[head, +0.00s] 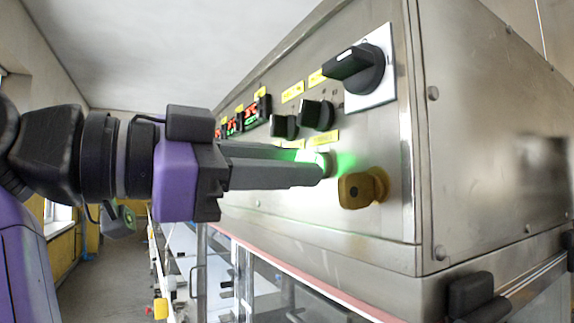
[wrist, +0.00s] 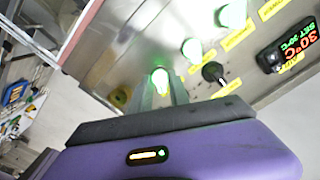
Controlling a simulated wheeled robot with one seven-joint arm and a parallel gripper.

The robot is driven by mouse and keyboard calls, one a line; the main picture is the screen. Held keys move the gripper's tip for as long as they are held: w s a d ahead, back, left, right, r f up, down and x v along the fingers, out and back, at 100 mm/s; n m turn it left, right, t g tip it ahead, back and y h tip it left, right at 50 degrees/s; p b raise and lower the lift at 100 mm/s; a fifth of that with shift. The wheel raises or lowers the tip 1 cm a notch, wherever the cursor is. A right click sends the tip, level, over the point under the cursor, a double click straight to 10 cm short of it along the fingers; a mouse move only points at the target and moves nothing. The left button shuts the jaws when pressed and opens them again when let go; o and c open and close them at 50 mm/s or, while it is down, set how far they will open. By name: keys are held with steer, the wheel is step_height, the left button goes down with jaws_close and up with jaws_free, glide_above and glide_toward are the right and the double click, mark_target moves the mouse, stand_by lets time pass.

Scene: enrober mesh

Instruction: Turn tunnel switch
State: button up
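The steel control panel (head: 230,190) carries several switches. My gripper (head: 318,165) reaches in from the left, its two fingertips close to a pale knob (head: 326,163) low on the panel, lit green around it. In the wrist view my gripper (wrist: 164,88) has its fingers apart, with a green-lit knob (wrist: 160,77) between or just past the tips; contact cannot be made out. Two black knobs (head: 317,114) (head: 284,126) sit above. The yellow labels are too small to read, so I cannot tell which one is named tunnel.
A large black rotary switch (head: 356,68) on a white plate is at the upper right. A yellow-brown knob (head: 362,188) sticks out right of my fingertips. Red and green displays (head: 257,111) are farther left. A black handle (head: 474,298) sits at the lower right.

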steer(key=shift+o, duration=0.6)
steer(key=b+v, duration=0.1)
steer(key=v, duration=0.6)
steer(key=shift+s+a, duration=0.25)
steer(key=shift+a, duration=0.1)
